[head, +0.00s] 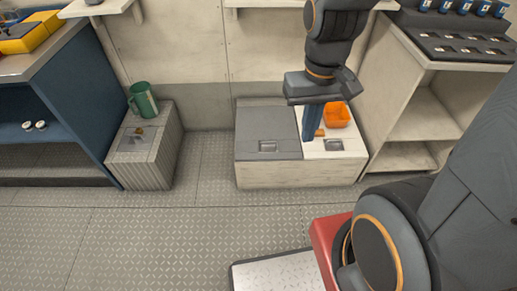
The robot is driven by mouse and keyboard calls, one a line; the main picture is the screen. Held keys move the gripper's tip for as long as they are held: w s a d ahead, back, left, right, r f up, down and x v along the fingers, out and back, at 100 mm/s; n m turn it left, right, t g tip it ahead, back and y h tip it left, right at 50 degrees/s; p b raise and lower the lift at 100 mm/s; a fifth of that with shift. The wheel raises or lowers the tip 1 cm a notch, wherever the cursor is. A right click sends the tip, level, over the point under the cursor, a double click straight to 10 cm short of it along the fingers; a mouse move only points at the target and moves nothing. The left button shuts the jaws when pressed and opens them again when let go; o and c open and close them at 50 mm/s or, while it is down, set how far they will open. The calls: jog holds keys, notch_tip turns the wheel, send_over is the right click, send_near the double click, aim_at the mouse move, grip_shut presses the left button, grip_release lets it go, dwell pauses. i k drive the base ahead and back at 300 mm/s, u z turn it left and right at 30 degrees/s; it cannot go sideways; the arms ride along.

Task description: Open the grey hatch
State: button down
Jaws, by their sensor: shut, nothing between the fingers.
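The grey hatch (262,122) is the left lid on top of a low pale locker box (290,174) against the back wall. It lies flat and closed, with a recessed pull (267,146) near its front edge. A white hatch (345,154) lies beside it on the right, also flat, with its own recessed pull (334,145). My gripper (308,138) points down over the left part of the white hatch, close to the seam with the grey one. Its fingers are shut and empty. I cannot tell whether the tips touch the lid.
An orange bin (337,115) stands on the white hatch, and a small orange-brown item (320,132) lies by my fingers. A green mug (143,101) stands on a ribbed box (140,165) at left. Shelving flanks both sides. The metal floor (150,230) in front is clear.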

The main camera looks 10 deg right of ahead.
aim_at(263, 134)
jog(key=u, duration=0.5)
jog(key=k, duration=1.15)
jog(key=u, duration=0.85)
jog(key=i, duration=1.15)
jog(key=z, duration=0.6)
